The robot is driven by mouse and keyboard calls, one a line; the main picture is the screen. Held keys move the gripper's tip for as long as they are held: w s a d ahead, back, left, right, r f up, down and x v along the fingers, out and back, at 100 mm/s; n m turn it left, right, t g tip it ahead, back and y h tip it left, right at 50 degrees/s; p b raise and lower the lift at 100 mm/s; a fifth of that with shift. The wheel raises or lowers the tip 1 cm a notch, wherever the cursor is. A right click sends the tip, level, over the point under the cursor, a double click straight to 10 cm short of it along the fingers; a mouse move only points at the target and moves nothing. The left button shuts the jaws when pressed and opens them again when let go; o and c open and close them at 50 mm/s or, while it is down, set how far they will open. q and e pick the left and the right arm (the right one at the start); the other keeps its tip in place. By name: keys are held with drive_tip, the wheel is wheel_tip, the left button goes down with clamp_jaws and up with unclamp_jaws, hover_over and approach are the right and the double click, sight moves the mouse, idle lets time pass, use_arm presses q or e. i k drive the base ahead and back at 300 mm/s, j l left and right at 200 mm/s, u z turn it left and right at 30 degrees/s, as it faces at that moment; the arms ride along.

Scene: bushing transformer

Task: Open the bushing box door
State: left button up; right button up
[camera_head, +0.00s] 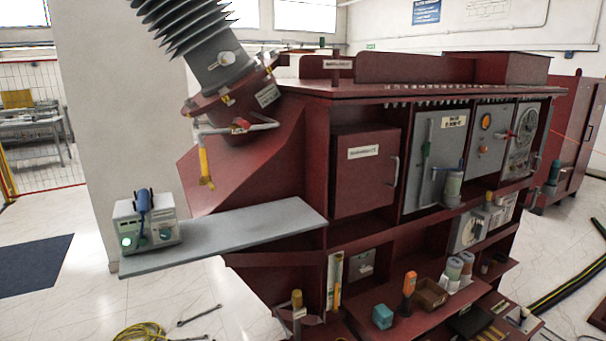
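A dark red square box door (355,185) with a white label stands in the upper left bay of the red transformer cabinet. It looks shut, flush with its frame. A grey vertical bar handle (395,171) sits on the door's right edge. The label text is too small to read with certainty. Neither of my grippers is in view, and nothing covers the door or its handle.
A grey shelf (240,232) juts out left below the door, with a small white device (146,228) on its end. A grey ribbed bushing (205,45) leans above. Grey panels (433,150) stand right of the door. Yellow cable (145,332) lies on the floor.

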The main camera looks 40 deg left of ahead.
sight(366, 164)
drive_tip(key=u, duration=1)
